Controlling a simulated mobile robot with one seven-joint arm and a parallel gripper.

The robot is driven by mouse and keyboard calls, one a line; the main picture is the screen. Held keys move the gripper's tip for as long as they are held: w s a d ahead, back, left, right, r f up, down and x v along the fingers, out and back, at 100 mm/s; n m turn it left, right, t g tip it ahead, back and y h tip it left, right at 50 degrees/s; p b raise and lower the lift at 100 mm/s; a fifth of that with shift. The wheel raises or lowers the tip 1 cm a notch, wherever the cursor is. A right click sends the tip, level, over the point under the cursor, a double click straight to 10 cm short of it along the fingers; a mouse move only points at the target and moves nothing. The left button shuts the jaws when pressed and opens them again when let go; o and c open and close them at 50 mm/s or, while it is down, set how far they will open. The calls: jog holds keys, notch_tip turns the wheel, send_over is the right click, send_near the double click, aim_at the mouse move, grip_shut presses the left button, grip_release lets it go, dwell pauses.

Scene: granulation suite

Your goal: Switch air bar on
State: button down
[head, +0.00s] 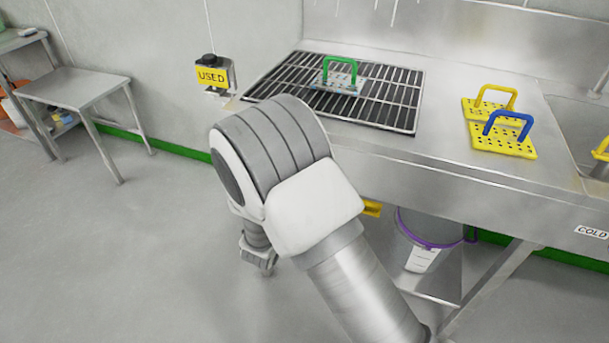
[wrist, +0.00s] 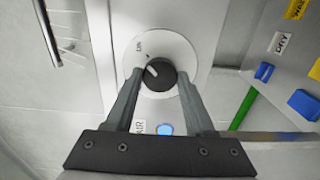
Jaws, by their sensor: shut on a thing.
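In the wrist view a black round knob (wrist: 158,75) with a white pointer line sits on a round white dial plate (wrist: 183,50). The pointer is angled to the upper left. Small dark lettering on the plate's upper left is hard to read. My gripper (wrist: 161,80) has one finger on each side of the knob and is shut on it. Below the knob are a label (wrist: 139,128) that appears to read AIR and a lit blue round light (wrist: 165,129). In the head view my arm hides the knob. The air bar itself cannot be made out.
A steel bench carries a grate (head: 405,110) with a green-handled plate (head: 340,86), and yellow perforated plates (head: 500,139) near the sink. A USED sign (head: 211,77) is on the wall. A bucket (head: 418,245) stands under the bench.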

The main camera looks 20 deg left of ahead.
jog(key=shift+c, duration=1.3)
grip_release()
jog(key=shift+s, duration=0.15)
jog(key=s+a+p, duration=0.1)
jog(key=s+p, duration=0.1)
jog(key=s, duration=1.5)
jog(key=shift+a, duration=0.2)
